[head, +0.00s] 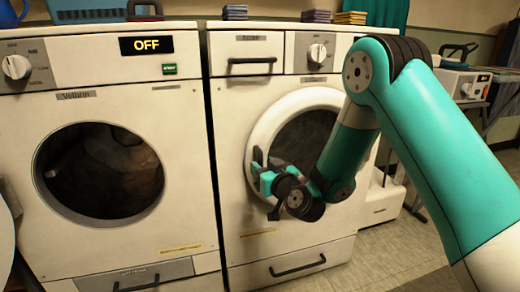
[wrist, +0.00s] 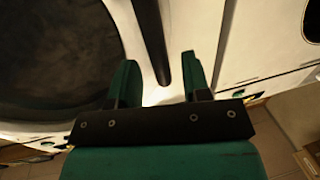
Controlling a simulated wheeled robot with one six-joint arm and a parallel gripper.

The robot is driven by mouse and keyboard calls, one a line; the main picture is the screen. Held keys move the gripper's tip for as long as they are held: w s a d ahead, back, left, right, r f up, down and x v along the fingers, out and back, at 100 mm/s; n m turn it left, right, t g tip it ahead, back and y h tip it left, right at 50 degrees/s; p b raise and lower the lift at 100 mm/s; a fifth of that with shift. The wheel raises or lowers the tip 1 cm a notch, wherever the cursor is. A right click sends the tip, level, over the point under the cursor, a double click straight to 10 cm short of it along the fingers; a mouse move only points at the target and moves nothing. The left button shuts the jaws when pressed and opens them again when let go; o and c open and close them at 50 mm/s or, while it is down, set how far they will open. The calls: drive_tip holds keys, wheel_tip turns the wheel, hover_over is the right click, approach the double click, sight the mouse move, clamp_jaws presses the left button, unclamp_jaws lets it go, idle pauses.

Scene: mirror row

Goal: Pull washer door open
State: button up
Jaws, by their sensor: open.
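The washer (head: 222,130) is the white machine on the right in the head view. Its round door has a thick white ring (head: 262,130) and dark glass, and looks closed. A dark upright handle (head: 257,156) sits at the ring's left edge. In the wrist view the handle (wrist: 151,38) is a dark bar running down between my fingers, beside the dark glass. My gripper (head: 259,176) is at the handle. In the wrist view my gripper (wrist: 157,62) is open, one green finger on each side of the bar, with gaps showing. My arm hides the door's right part.
A second white machine (head: 105,230) with an OFF display (head: 146,44) and a dark round opening stands close on the left. Folded cloths (head: 235,12) lie on top. A side table with an appliance (head: 462,84) stands at right. Floor shows at lower right.

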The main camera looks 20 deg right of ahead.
drive_tip(key=shift+w+a+r+p, duration=0.15)
drive_tip(key=shift+w+r+p, duration=0.1)
drive_tip(key=shift+w+p, duration=0.5)
drive_tip(key=shift+w+a+f+p, duration=0.1)
drive_tip(key=shift+w+f+p, duration=0.2)
drive_tip(key=shift+p, duration=0.1)
clamp_jaws()
